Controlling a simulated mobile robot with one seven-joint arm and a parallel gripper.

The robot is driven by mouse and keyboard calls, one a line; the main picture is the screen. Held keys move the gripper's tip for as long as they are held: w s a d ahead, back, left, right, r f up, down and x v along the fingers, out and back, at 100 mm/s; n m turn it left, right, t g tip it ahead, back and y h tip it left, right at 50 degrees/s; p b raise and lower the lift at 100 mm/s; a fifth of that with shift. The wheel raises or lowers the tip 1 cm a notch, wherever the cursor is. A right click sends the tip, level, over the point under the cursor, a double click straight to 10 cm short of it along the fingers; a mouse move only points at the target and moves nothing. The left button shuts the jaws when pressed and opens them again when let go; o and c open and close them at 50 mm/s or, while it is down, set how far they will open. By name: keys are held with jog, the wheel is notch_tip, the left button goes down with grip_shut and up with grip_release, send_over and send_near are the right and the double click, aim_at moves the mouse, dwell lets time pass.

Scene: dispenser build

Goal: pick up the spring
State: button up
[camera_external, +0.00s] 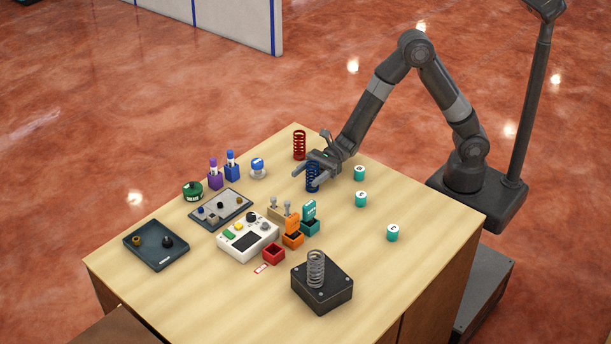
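A red spring (299,145) is at the far edge. A grey spring (316,268) stands on a black square base (322,294) near the front. My gripper (308,175) is over the far part of the table, its fingers pointing left and down, apart from each other.
Several teal cylinders (361,198) stand to the right. A white device (248,238), grey panel (221,209), dark tray (156,246) and small coloured holders (293,239) fill the middle and left. Purple (213,178) and blue bottles stand at the back left. The right front is clear.

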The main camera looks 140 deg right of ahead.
jog(key=c, duration=1)
jog(key=shift+r, duration=0.1)
